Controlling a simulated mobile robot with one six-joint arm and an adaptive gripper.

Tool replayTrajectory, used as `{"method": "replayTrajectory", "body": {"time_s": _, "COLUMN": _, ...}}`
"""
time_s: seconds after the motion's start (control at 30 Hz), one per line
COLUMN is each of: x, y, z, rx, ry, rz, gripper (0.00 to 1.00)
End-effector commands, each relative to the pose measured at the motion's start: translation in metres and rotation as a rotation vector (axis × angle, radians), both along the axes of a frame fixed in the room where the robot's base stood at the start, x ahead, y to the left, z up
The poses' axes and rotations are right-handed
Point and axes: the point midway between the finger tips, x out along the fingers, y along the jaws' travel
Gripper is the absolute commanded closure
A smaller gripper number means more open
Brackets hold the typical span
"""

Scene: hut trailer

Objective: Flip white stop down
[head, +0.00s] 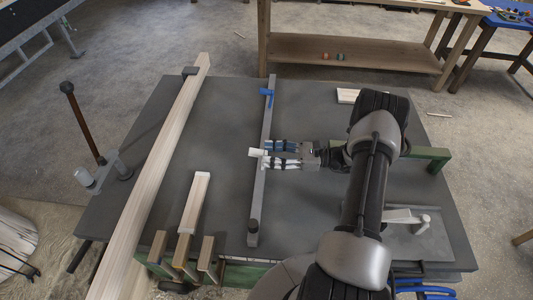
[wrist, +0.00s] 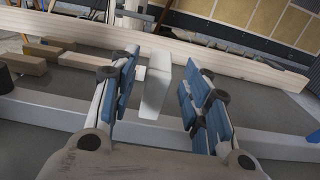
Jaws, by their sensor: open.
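The white stop (head: 257,152) sits at the middle of the long grey rail (head: 266,115) in the head view. It looks like a small white block sticking out from the rail; its hinge is hidden. My gripper (head: 270,154) is open, with its fingertips at the rail, right by the stop. In the wrist view the white stop (wrist: 155,85) shows between the two blue-padded fingers of my gripper (wrist: 161,60), nearer the left finger. I cannot tell whether either finger touches it.
A blue stop (head: 267,92) is farther along the rail, and a black knob (head: 253,226) is at its near end. A long wooden beam (head: 165,165) crosses the grey table's left side. A short plank (head: 195,202) and several wooden blocks lie near the front.

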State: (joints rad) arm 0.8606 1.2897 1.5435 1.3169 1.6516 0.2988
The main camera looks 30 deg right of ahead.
Motion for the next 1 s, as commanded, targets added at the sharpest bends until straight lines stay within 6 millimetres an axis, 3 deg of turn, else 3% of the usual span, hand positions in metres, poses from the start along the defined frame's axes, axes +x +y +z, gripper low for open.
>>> {"method": "replayTrajectory", "body": {"time_s": 0.13, "x": 0.0078, "y": 0.0121, "z": 0.0000, "rx": 0.000, "ry": 0.000, "rz": 0.001, "gripper": 0.57}}
{"method": "replayTrajectory", "body": {"time_s": 0.47, "x": 0.0099, "y": 0.0147, "z": 0.0003, "rx": -0.001, "ry": 0.000, "rz": 0.000, "gripper": 0.57}}
{"method": "replayTrajectory", "body": {"time_s": 1.0, "x": 0.0098, "y": 0.0146, "z": 0.0002, "rx": -0.001, "ry": 0.000, "rz": 0.000, "gripper": 0.93}}
